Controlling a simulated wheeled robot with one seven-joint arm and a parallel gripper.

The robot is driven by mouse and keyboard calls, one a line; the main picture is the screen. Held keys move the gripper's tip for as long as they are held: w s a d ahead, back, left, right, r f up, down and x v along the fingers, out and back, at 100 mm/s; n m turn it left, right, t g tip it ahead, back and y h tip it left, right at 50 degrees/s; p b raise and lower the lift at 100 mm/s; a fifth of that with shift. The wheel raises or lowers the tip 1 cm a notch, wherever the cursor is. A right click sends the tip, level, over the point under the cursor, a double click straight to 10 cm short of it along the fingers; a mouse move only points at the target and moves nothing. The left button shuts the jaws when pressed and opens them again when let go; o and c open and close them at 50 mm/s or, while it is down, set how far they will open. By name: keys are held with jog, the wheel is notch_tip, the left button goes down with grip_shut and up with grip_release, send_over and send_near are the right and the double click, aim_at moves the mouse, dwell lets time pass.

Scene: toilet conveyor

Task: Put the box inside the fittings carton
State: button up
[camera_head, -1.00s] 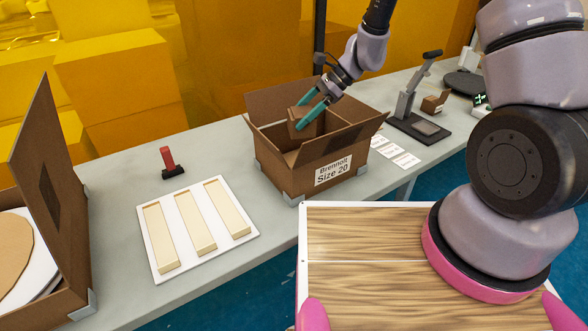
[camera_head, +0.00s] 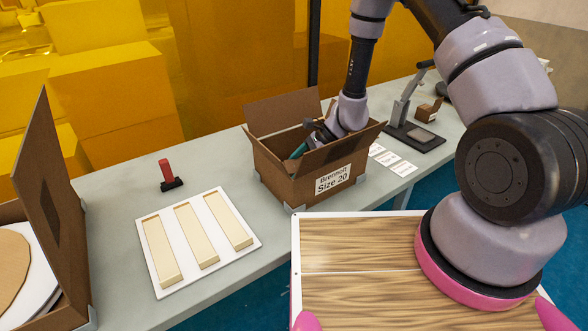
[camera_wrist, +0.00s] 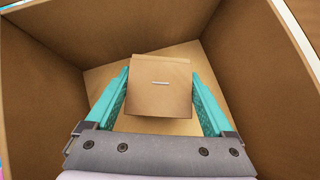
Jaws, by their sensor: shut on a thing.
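The fittings carton (camera_head: 300,183) is an open brown cardboard box labelled "Brennott Size 20" on the table, its flaps up. My gripper (camera_head: 300,150) reaches down into it, and the carton walls hide most of the fingers. In the wrist view, my gripper (camera_wrist: 160,95) has its teal fingers on both sides of the small brown box (camera_wrist: 160,85) and is shut on it. The box is within the carton walls (camera_wrist: 45,85), above or at the carton floor; I cannot tell whether it touches. The head view hides the box.
A white tray with three slots (camera_head: 200,240) lies left of the carton. A red-handled stamp (camera_head: 168,175) stands behind it. White cards (camera_head: 392,160) and a black-based device (camera_head: 413,135) are on the right. Another open carton (camera_head: 60,210) is at far left.

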jog(key=shift+f, duration=0.25)
jog(key=o, duration=1.4)
